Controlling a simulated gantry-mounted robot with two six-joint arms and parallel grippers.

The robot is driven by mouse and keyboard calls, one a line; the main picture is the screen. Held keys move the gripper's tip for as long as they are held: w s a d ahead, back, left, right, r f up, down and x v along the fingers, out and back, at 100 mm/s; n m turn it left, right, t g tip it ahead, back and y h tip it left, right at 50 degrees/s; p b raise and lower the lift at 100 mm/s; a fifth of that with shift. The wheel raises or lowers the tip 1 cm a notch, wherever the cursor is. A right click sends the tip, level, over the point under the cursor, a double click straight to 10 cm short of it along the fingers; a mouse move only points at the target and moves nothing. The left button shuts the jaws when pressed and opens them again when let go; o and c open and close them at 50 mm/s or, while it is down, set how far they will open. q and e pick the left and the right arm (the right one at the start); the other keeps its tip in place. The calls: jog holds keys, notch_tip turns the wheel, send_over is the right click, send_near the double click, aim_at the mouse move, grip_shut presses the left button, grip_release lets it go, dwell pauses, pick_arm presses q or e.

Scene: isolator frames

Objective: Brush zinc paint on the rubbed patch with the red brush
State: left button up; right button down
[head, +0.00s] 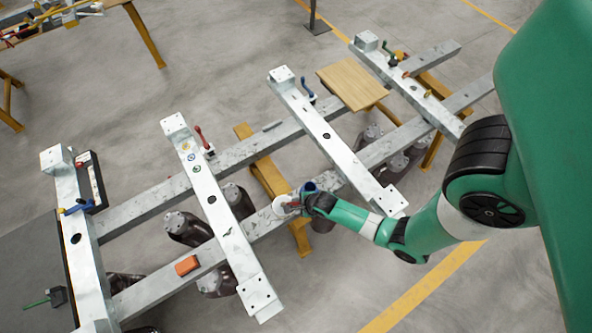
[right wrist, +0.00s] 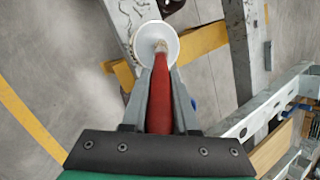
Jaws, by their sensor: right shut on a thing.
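My right gripper (head: 298,203) is shut on the red brush; its red handle (right wrist: 160,100) lies between the two grey fingers in the right wrist view. The brush's pale tip (right wrist: 160,46) shows over the mouth of a white pot (right wrist: 157,44). I cannot tell how deep the tip reaches. In the head view the white pot (head: 284,206) stands on the near long beam, beside the gripper. I cannot make out the rubbed patch for certain among the marks on the galvanised frames (head: 215,205). My left gripper is not in view.
An orange-brown block (head: 187,265) lies on the near beam. Clamps with red (head: 202,138) and blue (head: 307,90) handles stand up from the beams. A wooden board (head: 353,83) lies at the back. Dark cylinders (head: 188,229) are below. The front right floor is mostly clear.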

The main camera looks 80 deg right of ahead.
jog(key=shift+r+p, duration=3.2)
jog(key=shift+r, duration=0.35)
jog(key=shift+f, duration=0.1)
